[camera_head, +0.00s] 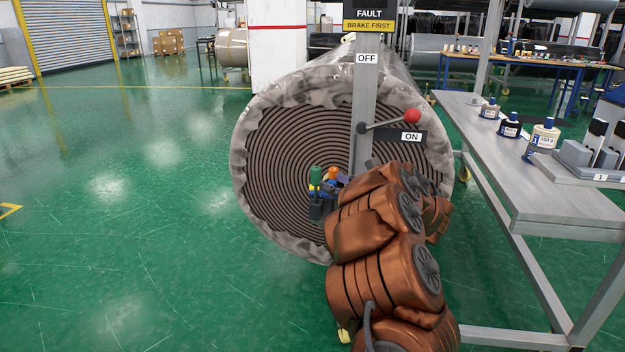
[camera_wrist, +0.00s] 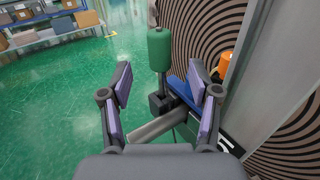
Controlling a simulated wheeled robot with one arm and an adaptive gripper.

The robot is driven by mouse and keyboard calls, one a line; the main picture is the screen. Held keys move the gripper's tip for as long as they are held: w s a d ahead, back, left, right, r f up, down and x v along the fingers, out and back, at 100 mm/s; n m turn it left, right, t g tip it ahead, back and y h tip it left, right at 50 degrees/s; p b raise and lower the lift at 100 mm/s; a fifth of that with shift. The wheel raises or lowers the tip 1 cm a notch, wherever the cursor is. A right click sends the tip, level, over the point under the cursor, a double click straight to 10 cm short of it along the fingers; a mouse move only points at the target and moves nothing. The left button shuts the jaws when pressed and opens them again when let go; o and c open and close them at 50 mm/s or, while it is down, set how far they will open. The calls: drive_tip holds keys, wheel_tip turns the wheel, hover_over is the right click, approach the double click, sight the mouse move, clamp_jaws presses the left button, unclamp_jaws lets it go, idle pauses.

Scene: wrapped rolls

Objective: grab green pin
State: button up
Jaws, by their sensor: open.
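The green pin (camera_head: 315,176) stands upright in a dark holder in front of the large wrapped roll's spiral end. In the wrist view the green pin (camera_wrist: 159,49) has a thick green body with a narrow grey stem below, going down to a dark block. My gripper (camera_wrist: 161,84) is open and empty. Its two purple-lined fingers stand left and right of the pin's line, with the green body just beyond the fingertips. I see no contact. In the head view my copper-coloured arm hides most of the gripper.
An orange pin (camera_head: 333,174) stands right of the green one; it also shows in the wrist view (camera_wrist: 225,65). A grey post (camera_head: 365,110) with a red-knobbed lever (camera_head: 411,116) rises close by. A metal table (camera_head: 520,185) with bottles is at right. The left floor is clear.

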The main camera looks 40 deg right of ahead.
sight(320, 175)
drive_tip(key=shift+w+a, duration=0.1)
drive_tip(key=shift+w, duration=0.7)
drive_tip(key=shift+w+r+p, duration=0.15)
drive_tip(key=shift+w+p, duration=0.05)
drive_tip(key=shift+w, duration=1.25)
drive_tip(key=shift+w+r+p, duration=0.1)
drive_tip(key=shift+w+p, duration=0.05)
drive_tip(key=shift+w, duration=1.3)
drive_tip(key=shift+c, duration=0.3)
clamp_jaws()
